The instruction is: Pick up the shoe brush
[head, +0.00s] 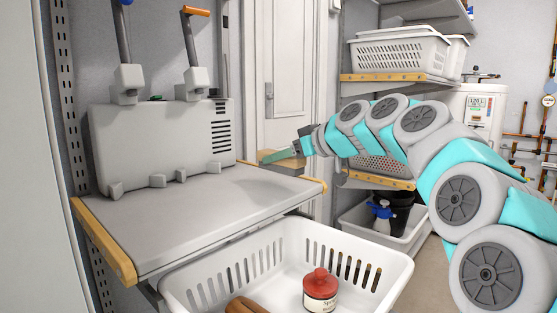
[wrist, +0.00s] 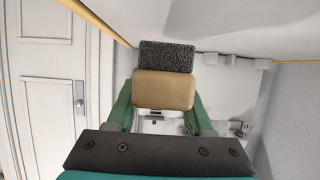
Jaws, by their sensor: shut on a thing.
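The shoe brush (wrist: 166,91) shows in the wrist view as a tan block with dark speckled bristles on its far side. My gripper (wrist: 164,100) has its green fingers on the left and right sides of the tan block and is shut on it. In the head view my gripper (head: 277,155) is at the end of the arm, reaching in from the right, level with the right end of the grey worktop. The brush is small there and its outline is hard to tell.
A white slotted basket (head: 392,283) below the worktop (head: 215,205) holds a red-lidded jar (head: 320,290) and a brown wooden thing (head: 245,305). A grey machine (head: 150,145) stands on the worktop. Shelves with white baskets (head: 400,55) are behind the arm.

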